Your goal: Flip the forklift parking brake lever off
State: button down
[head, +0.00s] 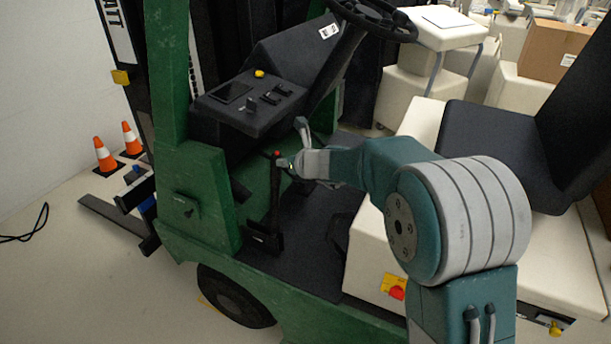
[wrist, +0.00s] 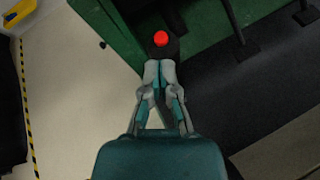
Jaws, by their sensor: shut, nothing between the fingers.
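The parking brake lever (head: 275,200) is a black upright bar with a red button on top, standing at the near edge of the forklift (head: 205,205) floor. In the wrist view its red-tipped top (wrist: 161,39) is just past my fingertips. My gripper (head: 287,163) is beside the lever's upper end, on its right in the head view. In the wrist view my gripper (wrist: 159,66) has its fingertips together with nothing between them, close to the lever's black head. Whether they touch it cannot be told. The lever's lower part is hidden in the wrist view.
The black dashboard (head: 250,100) and steering wheel (head: 375,18) are above and behind the lever. The cream seat base (head: 375,250) and black seat (head: 490,140) are to the right. Two orange cones (head: 105,155) stand at the left. The dark floor (head: 310,225) beside the lever is clear.

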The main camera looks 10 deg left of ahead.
jog(key=a, duration=0.1)
jog(key=w+a, duration=0.1)
jog(key=a+r, duration=0.1)
jog(key=a, duration=0.1)
jog(key=shift+w, duration=0.3)
